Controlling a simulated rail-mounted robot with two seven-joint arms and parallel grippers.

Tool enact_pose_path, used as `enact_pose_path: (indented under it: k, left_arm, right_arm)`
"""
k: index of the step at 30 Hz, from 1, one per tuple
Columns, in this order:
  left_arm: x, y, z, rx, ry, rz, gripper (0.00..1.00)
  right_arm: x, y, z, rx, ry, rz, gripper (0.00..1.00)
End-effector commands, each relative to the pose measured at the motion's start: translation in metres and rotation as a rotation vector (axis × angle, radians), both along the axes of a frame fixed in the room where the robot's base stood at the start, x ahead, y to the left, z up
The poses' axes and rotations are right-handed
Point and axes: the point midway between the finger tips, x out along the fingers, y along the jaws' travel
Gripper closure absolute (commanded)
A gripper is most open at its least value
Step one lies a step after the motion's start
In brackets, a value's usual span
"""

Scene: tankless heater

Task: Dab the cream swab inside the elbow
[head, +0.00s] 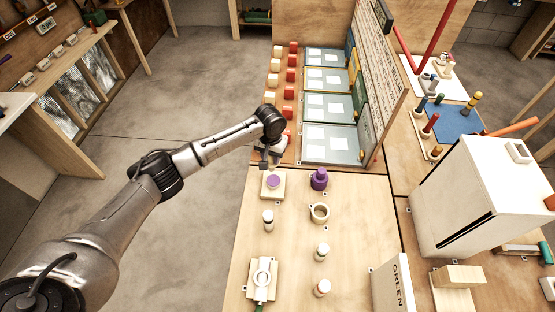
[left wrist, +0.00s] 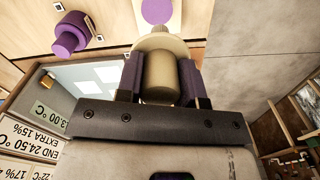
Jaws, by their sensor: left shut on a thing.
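My left gripper (head: 268,152) is shut on the cream swab, a short cream cylinder (left wrist: 160,75) with a wider round end, seen between the fingers in the left wrist view. In the head view the gripper hides most of it. Just in front of it is a square cream block with a purple round top (head: 273,182); it also shows in the left wrist view (left wrist: 156,10). I cannot tell whether the swab touches it. A hollow cream fitting (head: 319,212), perhaps the elbow, stands on the bench to the right and nearer. My right gripper is out of view.
A purple capped jar (head: 319,179) stands right of the block. Cream pegs (head: 268,220) and a cream holder with a ring (head: 262,278) stand nearer. Behind are grey panels (head: 330,144) and red blocks (head: 291,76). A large white box (head: 470,200) stands right.

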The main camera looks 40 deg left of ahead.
Motion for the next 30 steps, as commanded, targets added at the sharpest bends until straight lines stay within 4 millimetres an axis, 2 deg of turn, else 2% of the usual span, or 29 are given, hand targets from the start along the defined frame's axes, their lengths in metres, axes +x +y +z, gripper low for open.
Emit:
enact_pose_path:
  k: [6,12,25,30]
  left_arm:
    - [0.0030,-0.0021,0.0000,-0.001,-0.002,-0.192,1.00]
    - [0.0035,-0.0023,-0.0001,-0.001,-0.002,-0.290,1.00]
    - [0.0033,-0.0023,0.0000,-0.001,-0.002,-0.310,1.00]
    - [0.0030,-0.0024,0.0020,-0.001,-0.001,-0.309,1.00]
  right_arm:
    - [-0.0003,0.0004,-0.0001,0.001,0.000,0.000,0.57]
    - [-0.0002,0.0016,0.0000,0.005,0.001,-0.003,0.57]
    - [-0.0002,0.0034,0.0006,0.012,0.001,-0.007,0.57]
    - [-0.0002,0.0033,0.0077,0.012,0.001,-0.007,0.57]
